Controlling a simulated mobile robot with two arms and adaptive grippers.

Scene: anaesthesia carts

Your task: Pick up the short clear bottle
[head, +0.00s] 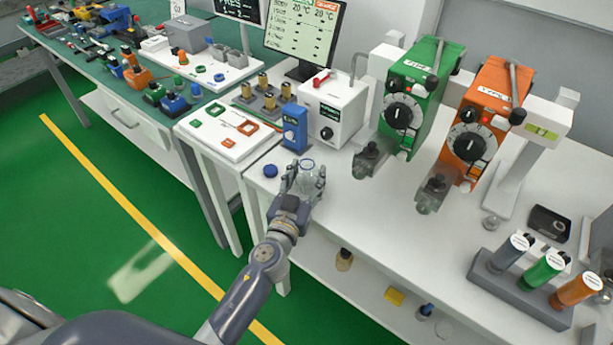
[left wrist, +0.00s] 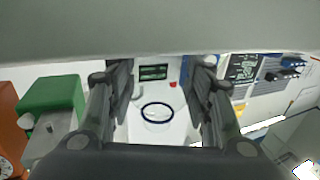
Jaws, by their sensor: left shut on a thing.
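The short clear bottle (head: 307,165) is at the front left of the white cart, between the fingers of my left gripper (head: 303,180). The left gripper is shut on it, and the fingers partly hide it. In the left wrist view, the bottle's round dark-blue rim (left wrist: 157,112) shows between the two finger sets of the gripper (left wrist: 160,95). I cannot tell whether the bottle's base touches the cart top. My right gripper is not in view.
A blue round cap (head: 270,171) lies just left of the gripper. A blue box (head: 294,128) and a white device (head: 334,108) stand behind it. Green (head: 415,95) and orange (head: 478,125) vaporizers stand to the right. The cart's front middle is clear.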

